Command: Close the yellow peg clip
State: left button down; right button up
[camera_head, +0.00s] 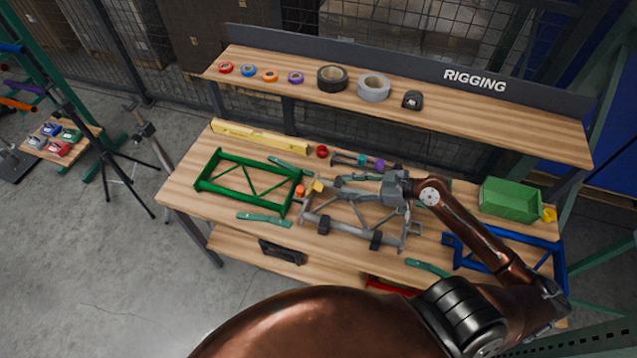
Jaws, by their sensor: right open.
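A small yellow piece (318,185), which looks like the peg clip, sits at the upper left corner of the grey truss frame (345,228) on the workbench. An orange piece (299,191) is just left of it, by the green truss frame (246,177). The yellow piece is too small to tell how far its jaws are apart. My right gripper (343,187) reaches in from the right above the grey frame, fingers pointing left. It is open, a short way right of the yellow piece, and looks empty. My left gripper is out of view.
A green bin (510,200) with a yellow piece (549,215) at its side stands at the right. A blue frame (465,250) lies near it. A yellow level (258,137) and small tools line the back. A shelf (430,119) with tape rolls overhangs the bench.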

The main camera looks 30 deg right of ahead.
aim_at(319, 186)
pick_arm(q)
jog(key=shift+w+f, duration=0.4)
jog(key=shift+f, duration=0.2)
pick_arm(e)
jog(key=shift+d+f+x, duration=0.2)
jog(key=shift+x, duration=1.35)
jog(key=shift+d+f+x, duration=0.15)
jog(key=shift+f+x, duration=0.1)
jog(key=shift+x, duration=1.3)
jog(key=shift+d+f+x, duration=0.2)
jog(key=shift+x, duration=1.35)
jog(key=shift+c, duration=0.7)
